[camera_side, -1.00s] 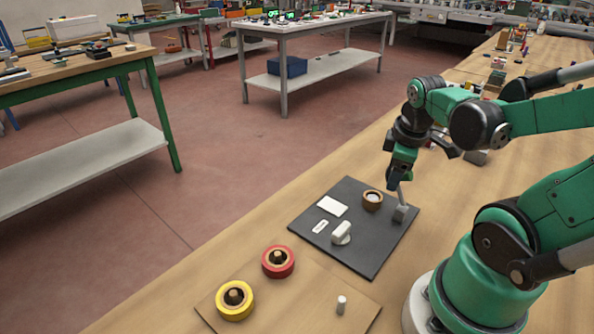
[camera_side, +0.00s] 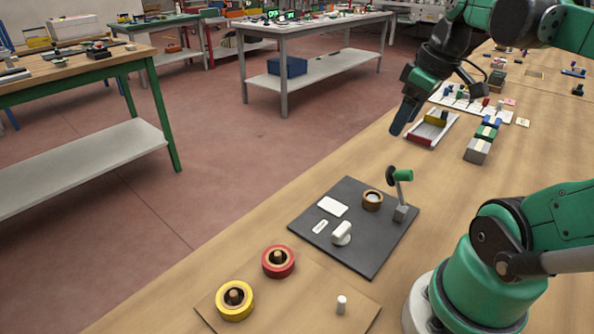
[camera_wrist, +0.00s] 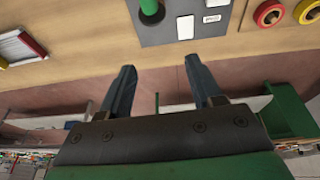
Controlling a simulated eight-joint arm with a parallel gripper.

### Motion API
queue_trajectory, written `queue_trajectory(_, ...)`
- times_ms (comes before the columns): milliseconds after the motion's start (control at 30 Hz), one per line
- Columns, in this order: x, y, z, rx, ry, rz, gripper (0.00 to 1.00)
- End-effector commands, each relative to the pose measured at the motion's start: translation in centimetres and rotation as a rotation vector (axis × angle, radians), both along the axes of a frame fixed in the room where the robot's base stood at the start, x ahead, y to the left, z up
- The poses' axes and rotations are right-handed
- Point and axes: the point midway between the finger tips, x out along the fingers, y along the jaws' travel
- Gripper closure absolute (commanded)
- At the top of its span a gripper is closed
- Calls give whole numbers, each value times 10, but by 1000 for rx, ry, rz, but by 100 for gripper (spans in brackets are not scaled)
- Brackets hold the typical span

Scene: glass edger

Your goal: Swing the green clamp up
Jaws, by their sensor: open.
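The green clamp (camera_side: 403,176) stands raised on a thin lever above its grey base block (camera_side: 401,213), at the right edge of the dark plate (camera_side: 375,258). Its black round pad (camera_side: 391,174) is up in the air, clear of the brass ring (camera_side: 372,200) on the plate. In the wrist view the clamp's black pad (camera_wrist: 150,13) shows at the top edge with a bit of green. My gripper (camera_side: 403,117) is high above the bench, behind the plate and apart from the clamp. Its two fingers (camera_wrist: 159,67) are spread with nothing between them.
Behind are a red-edged tray (camera_side: 432,130) and a row of blocks (camera_side: 480,149).

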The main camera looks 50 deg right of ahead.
Motion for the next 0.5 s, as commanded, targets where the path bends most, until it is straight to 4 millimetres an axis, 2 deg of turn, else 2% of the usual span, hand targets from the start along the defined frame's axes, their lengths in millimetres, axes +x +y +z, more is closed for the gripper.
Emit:
queue_trajectory(100, -3, -4, 27, 78, -112, -114, 42)
queue_trajectory(300, -6, -8, 65, 164, -275, -256, 42)
queue_trajectory(500, -8, -9, 88, 204, -371, -333, 42)
